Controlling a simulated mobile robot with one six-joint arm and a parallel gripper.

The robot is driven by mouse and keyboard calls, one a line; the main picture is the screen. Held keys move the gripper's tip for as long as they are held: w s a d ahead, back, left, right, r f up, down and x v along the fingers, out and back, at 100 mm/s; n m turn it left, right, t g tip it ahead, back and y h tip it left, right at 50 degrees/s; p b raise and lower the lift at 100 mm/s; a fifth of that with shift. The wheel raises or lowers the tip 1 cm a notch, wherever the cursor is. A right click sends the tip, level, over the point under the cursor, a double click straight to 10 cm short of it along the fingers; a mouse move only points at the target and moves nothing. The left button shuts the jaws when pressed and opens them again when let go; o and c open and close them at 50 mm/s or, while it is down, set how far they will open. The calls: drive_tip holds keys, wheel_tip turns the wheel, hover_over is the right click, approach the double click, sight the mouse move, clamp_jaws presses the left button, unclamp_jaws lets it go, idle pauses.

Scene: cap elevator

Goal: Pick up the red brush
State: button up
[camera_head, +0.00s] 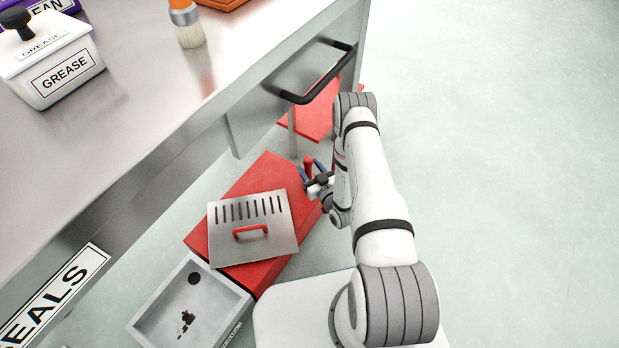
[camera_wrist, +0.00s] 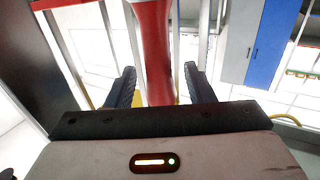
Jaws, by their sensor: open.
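A red upright handle, seemingly the red brush (camera_head: 308,161), shows at my gripper (camera_head: 311,170) near the right edge of the red box top. In the wrist view the red handle (camera_wrist: 153,45) rises between the two dark fingers of my gripper (camera_wrist: 161,72). The fingers are apart, with a gap visible on each side of the handle. The brush's bristles are hidden in both views.
A metal lid (camera_head: 252,217) with slots and a red grip lies on the red box (camera_head: 262,175). A grey tray (camera_head: 165,308) with dark bits stands below it. The counter (camera_head: 120,130) holds a grease box (camera_head: 50,60) and an orange-handled brush (camera_head: 190,32). A black drawer handle (camera_head: 318,92) juts out.

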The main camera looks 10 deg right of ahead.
drive_tip(key=shift+x, duration=0.8)
drive_tip(key=shift+c, duration=0.2)
clamp_jaws()
drive_tip(key=shift+r, duration=0.1)
